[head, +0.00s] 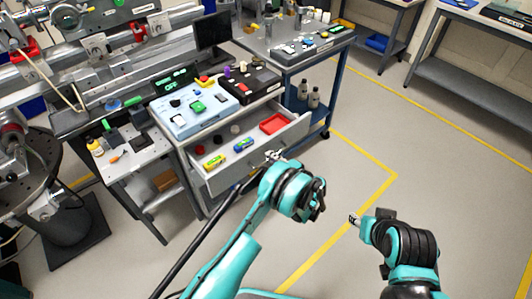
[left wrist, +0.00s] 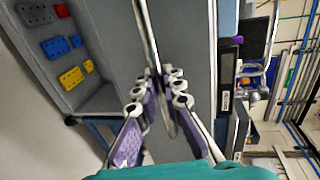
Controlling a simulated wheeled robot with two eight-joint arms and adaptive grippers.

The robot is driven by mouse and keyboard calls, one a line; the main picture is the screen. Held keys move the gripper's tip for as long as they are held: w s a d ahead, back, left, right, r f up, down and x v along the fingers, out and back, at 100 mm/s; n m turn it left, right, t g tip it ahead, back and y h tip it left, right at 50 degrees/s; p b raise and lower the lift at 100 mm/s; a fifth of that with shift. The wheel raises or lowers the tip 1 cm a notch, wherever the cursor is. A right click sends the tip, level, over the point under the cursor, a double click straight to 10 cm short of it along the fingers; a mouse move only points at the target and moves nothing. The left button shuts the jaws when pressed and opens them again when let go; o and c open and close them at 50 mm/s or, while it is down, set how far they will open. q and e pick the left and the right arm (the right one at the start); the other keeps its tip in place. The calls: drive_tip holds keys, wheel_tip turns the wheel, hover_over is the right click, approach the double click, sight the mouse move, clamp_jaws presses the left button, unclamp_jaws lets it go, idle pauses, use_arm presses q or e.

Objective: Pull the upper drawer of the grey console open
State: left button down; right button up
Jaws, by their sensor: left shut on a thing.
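The upper drawer (head: 216,186) of the grey console stands pulled out in the head view, with its inside showing. In it lie a red tray (head: 273,123), a yellow block (head: 214,161), a blue and green block (head: 243,144) and small round pieces. My left gripper (head: 274,156) is at the drawer's front edge, shut on the handle. In the left wrist view, the fingers of my left gripper (left wrist: 165,100) close on both sides of the thin handle bar (left wrist: 153,45). My right gripper (head: 354,218) hangs over the floor, apart from the console; its jaws are too small to judge.
The floor right of the drawer is clear.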

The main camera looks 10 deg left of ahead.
use_arm(q)
drive_tip(key=shift+f+v, duration=0.2)
drive_tip(key=shift+v, duration=0.65)
drive_tip(key=shift+f+v, duration=0.15)
drive_tip(key=shift+v, duration=0.75)
drive_tip(key=shift+f+v, duration=0.2)
drive_tip(key=shift+v, duration=0.65)
drive_tip(key=shift+s+d, duration=0.1)
drive_tip(key=c, duration=1.6)
unclamp_jaws()
drive_tip(key=v, duration=0.7)
drive_tip(key=shift+s+d, duration=0.1)
drive_tip(key=shift+d, duration=0.1)
